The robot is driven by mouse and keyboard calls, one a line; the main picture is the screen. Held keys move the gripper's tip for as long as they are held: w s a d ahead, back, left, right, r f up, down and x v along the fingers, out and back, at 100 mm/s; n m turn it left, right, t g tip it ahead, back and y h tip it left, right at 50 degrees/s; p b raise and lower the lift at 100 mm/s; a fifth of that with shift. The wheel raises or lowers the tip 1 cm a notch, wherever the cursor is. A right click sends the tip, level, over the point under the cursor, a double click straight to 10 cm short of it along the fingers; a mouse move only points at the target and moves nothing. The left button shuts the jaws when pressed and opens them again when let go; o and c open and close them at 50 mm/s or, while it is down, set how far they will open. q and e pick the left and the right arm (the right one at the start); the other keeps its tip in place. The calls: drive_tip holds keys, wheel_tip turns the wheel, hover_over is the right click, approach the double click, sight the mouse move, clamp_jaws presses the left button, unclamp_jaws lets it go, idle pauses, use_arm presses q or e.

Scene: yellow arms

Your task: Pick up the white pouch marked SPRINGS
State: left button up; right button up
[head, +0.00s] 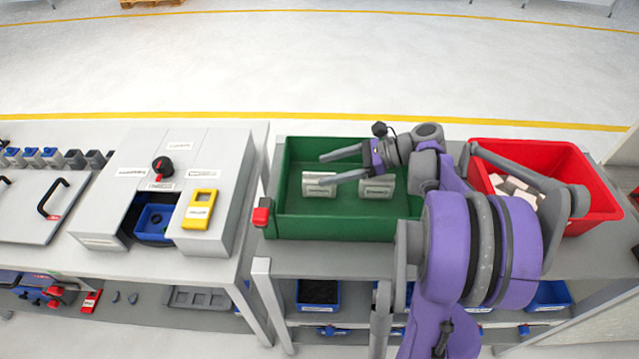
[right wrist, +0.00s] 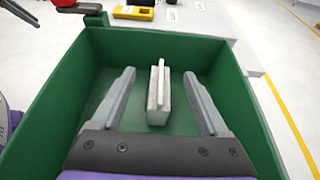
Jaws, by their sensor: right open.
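Two white pouches with dark print stand in the green bin (head: 340,225): a left one (head: 319,188) and a right one (head: 377,187). The print is too small to read, so I cannot tell which says SPRINGS. My right gripper (head: 318,171) reaches over the bin from the right, open and empty. In the right wrist view, the nearer pouch (right wrist: 158,95) shows upright, edge-on, between the two spread fingers (right wrist: 160,82) and apart from both.
A red bin (head: 600,203) with several white packs (head: 512,186) stands right of the green bin. Left, across a gap, is a grey box (head: 135,205) with a yellow device (head: 199,208). The green bin's walls surround the pouches; its floor is otherwise clear.

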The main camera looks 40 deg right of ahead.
sight(314, 173)
drive_tip(key=x, duration=0.5)
drive_tip(key=shift+w+d+f+p, duration=0.1)
drive_tip(key=shift+p, duration=0.2)
clamp_jaws()
